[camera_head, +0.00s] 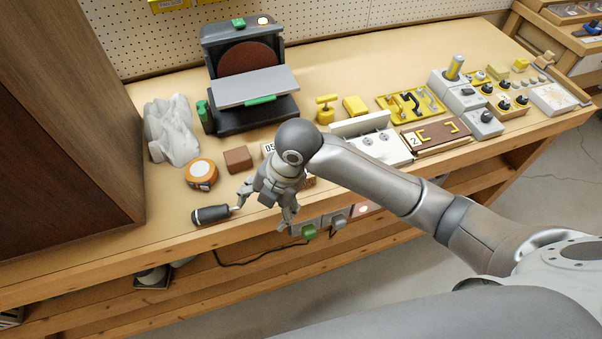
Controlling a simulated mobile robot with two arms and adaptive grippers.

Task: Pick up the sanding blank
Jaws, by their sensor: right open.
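A small brown block (238,158), which looks like the sanding blank, lies on the bench between the orange tape measure (201,174) and my right arm. My right gripper (264,206) is open and empty near the bench's front edge, to the right of and nearer the front than the block. Its fingers point down toward the front, and one fingertip is close to the black-handled tool (211,214); I cannot tell if they touch. A pale piece marked with digits (268,149) is partly hidden behind my right wrist. My left gripper is not in view.
A disc sander (247,85) stands behind the block. A crumpled grey-white bag (171,130) and a tall brown cabinet (60,120) are on the left. Yellow clamps, fixtures and a control box (484,124) fill the right. Bare bench top (170,225) shows at the front left.

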